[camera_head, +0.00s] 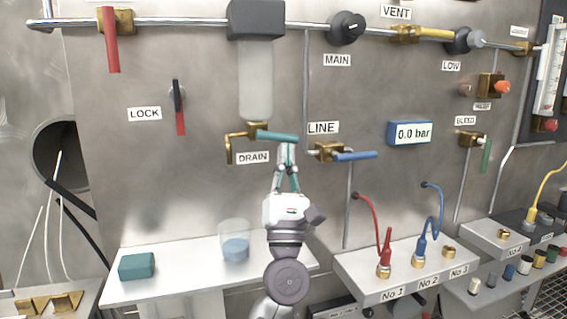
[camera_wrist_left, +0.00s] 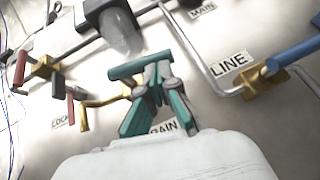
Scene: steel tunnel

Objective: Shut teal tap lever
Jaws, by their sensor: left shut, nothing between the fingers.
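The teal tap lever (camera_head: 277,137) is on the brass drain tap (camera_head: 240,136), above the DRAIN label (camera_head: 252,157). The lever points right, roughly horizontal. In the left wrist view the teal lever (camera_wrist_left: 138,66) lies just beyond my fingertips. My left gripper (camera_head: 287,150) is shut and empty, with its tips at the lever's right part, from below. I cannot tell whether they touch it. It also shows in the left wrist view (camera_wrist_left: 158,78), where its fingers hide part of the tap and label. My right gripper is not in view.
A blue lever (camera_head: 355,155) on the LINE tap is close to the right. A clear cup (camera_head: 235,242) with blue content and a teal block (camera_head: 137,266) stand on the white shelf (camera_head: 185,283) below. Cables rise from the connector block (camera_head: 372,295) at lower right.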

